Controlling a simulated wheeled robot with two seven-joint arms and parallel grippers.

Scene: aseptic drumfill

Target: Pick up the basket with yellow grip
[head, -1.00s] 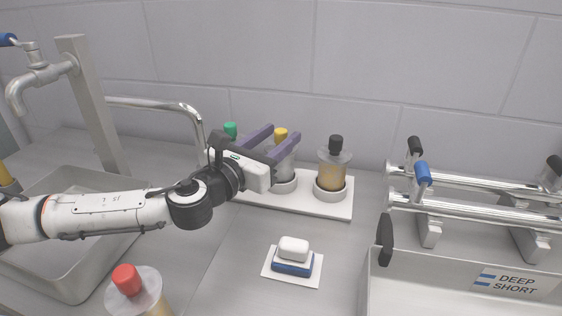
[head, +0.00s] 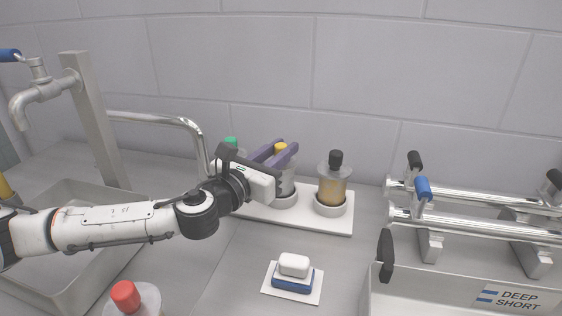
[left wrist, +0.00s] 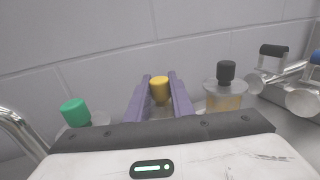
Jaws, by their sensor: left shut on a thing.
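The basket with the yellow grip (head: 281,148) stands in the middle of a white holder, between a green-grip one and a black-grip one. Its yellow grip also shows in the left wrist view (left wrist: 159,90); its lower part there is hidden by my gripper body. My left gripper (head: 277,152) is shut on the yellow grip, with its purple fingers on either side of it. In the left wrist view the two fingers (left wrist: 160,95) flank the yellow grip closely. The basket appears upright at its round seat. My right gripper is not in view.
The black-grip basket (head: 333,185) stands close on the right, the green-grip one (head: 231,142) on the left, on the white holder (head: 318,219). A red-capped container (head: 126,296), a sink and a curved pipe are left; metal rails (head: 470,190) right.

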